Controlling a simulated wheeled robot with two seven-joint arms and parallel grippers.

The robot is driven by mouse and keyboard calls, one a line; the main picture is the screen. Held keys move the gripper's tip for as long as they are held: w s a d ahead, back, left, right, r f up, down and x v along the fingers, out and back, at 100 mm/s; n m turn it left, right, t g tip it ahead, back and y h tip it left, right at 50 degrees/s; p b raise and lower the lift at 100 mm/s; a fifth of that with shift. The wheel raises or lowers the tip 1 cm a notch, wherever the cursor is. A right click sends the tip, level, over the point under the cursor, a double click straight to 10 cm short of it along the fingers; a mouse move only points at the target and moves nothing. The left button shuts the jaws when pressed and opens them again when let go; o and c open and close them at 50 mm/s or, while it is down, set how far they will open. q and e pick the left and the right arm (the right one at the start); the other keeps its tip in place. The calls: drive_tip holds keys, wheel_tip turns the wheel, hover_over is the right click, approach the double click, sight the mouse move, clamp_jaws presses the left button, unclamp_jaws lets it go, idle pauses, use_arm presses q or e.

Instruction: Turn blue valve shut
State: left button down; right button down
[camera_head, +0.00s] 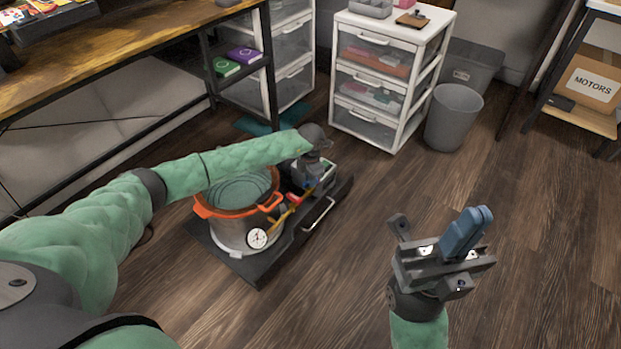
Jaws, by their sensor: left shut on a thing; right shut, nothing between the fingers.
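The blue valve (313,184) is a small blue spot on the apparatus on the low dark platform, mostly hidden by my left gripper. My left gripper (315,174) reaches down from above and is shut on the blue valve; its fingertips are small and partly hidden here. A red valve (295,197) sits on the yellow fitting nearby. My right gripper (468,231) is shut and empty, with its blue fingers together, held above the floor at the right.
An orange-rimmed pot (233,228) with a round gauge (257,239) stands on the dark platform (262,272), which has a metal handle (318,214). A white drawer unit (394,75), a grey bin (454,117) and a wooden workbench (130,45) stand behind. The floor at right is clear.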

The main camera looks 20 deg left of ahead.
use_arm(q)
drive_tip(key=m, duration=0.3)
drive_tip(key=shift+m, duration=0.4)
drive_tip(key=m, duration=0.2)
drive_tip(key=shift+m, duration=0.3)
drive_tip(key=m, duration=0.6)
drive_tip(key=shift+m, duration=0.3)
drive_tip(key=shift+b, duration=0.3)
drive_tip(key=c, duration=1.4)
unclamp_jaws()
drive_tip(key=shift+o, duration=0.2)
